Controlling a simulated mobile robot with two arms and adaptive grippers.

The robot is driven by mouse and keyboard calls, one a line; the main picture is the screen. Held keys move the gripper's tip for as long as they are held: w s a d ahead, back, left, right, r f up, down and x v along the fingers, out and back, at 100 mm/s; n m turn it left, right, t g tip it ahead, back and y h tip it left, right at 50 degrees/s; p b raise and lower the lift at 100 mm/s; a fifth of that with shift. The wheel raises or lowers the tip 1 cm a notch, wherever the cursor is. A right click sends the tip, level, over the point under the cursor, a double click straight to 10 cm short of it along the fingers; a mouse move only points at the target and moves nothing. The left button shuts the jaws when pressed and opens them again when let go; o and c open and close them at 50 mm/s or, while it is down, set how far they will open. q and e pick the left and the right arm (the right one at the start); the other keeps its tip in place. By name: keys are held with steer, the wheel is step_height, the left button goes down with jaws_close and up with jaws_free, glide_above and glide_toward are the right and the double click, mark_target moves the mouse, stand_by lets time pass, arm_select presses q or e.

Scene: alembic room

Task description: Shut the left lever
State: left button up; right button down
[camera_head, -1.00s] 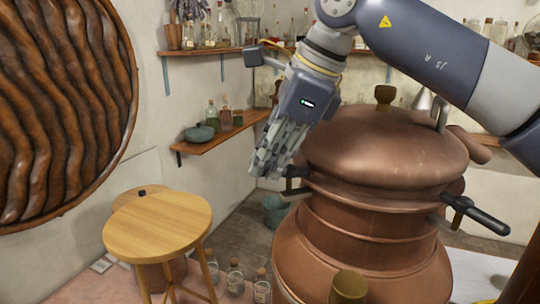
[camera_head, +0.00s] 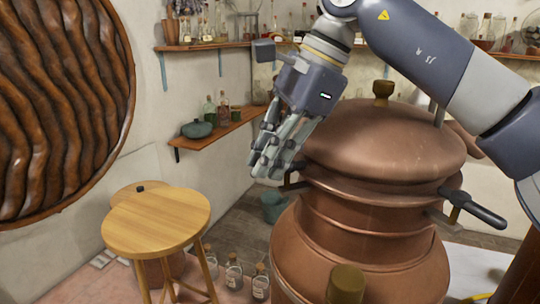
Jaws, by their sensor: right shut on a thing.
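A large copper alembic (camera_head: 350,222) with a domed lid (camera_head: 385,145) stands at the centre right. The left lever (camera_head: 292,182) is at the left side of the lid's rim, mostly hidden behind my right gripper. My right gripper (camera_head: 268,172) comes down from above at that side, its fingers shut around the left lever's end. A right lever with a black handle (camera_head: 474,209) sticks out from the right side of the rim. My left gripper is not in view.
A round wooden stool (camera_head: 157,222) stands at the lower left. Several glass bottles (camera_head: 234,275) stand on the floor between stool and alembic. A wooden shelf (camera_head: 215,137) with bottles and a teal pot is on the wall behind. A teal bucket (camera_head: 272,205) sits on the floor behind the gripper.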

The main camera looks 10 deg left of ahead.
steer(key=c, duration=1.6)
jaws_free()
steer(key=shift+r, duration=0.15)
steer(key=v, duration=1.1)
steer(key=shift+d+r, duration=0.2)
steer(key=shift+r, duration=0.15)
